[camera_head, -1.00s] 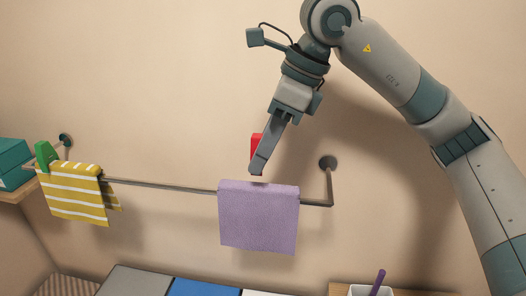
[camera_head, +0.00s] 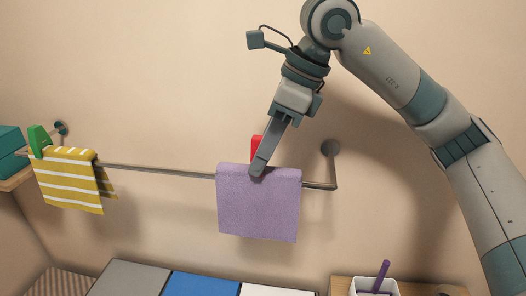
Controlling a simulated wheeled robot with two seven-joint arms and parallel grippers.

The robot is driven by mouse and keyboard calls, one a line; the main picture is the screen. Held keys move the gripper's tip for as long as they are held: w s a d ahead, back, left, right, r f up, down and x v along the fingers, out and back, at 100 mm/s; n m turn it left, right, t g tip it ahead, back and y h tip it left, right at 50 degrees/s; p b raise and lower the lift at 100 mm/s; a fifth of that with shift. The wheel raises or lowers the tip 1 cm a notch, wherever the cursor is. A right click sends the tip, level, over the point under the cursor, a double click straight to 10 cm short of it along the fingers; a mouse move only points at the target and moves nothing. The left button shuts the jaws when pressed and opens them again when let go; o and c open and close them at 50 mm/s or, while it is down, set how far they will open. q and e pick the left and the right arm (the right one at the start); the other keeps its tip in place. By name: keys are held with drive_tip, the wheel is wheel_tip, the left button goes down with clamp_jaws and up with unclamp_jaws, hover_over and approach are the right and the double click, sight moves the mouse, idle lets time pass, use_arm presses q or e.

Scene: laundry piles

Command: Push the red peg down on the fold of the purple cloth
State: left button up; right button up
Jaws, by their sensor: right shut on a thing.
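The purple cloth (camera_head: 258,212) hangs folded over the grey rail in the middle of the camera_head view. My right gripper (camera_head: 259,171) points down at the top fold of the cloth, and its fingertips overlap the fold in the picture. It is shut on the red peg (camera_head: 256,146). The peg's upper part shows just left of the fingers. Its lower end is hidden by the fingers, so I cannot tell how far it sits over the fold. My left gripper is not in view.
The rail (camera_head: 155,168) runs along the wall to a round mount (camera_head: 330,148) at right. A yellow striped cloth (camera_head: 70,181) hangs at left with a green peg (camera_head: 38,139) on it. Grey, blue and white surfaces lie below, beside a white container (camera_head: 374,288) with a purple stick.

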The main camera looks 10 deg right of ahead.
use_arm(q)
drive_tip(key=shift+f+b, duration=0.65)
drive_tip(key=shift+b, duration=0.05)
use_arm(e)
drive_tip(key=shift+f, duration=0.6)
idle(0.4)
drive_tip(key=o, duration=1.1)
drive_tip(key=shift+r, duration=0.15)
drive_tip(key=shift+d+r, duration=0.25)
drive_tip(key=shift+r, duration=0.3)
drive_tip(key=b+v, duration=0.1)
drive_tip(key=v, duration=0.3)
drive_tip(key=shift+s+b, duration=0.1)
drive_tip(key=shift+b, duration=0.2)
drive_tip(key=v, duration=0.3)
drive_tip(key=shift+b, duration=0.4)
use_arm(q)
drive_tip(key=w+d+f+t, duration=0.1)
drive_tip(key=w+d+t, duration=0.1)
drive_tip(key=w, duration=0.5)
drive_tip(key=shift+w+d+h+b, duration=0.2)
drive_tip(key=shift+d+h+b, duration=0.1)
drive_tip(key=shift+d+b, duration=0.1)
use_arm(e)
drive_tip(key=v, duration=0.9)
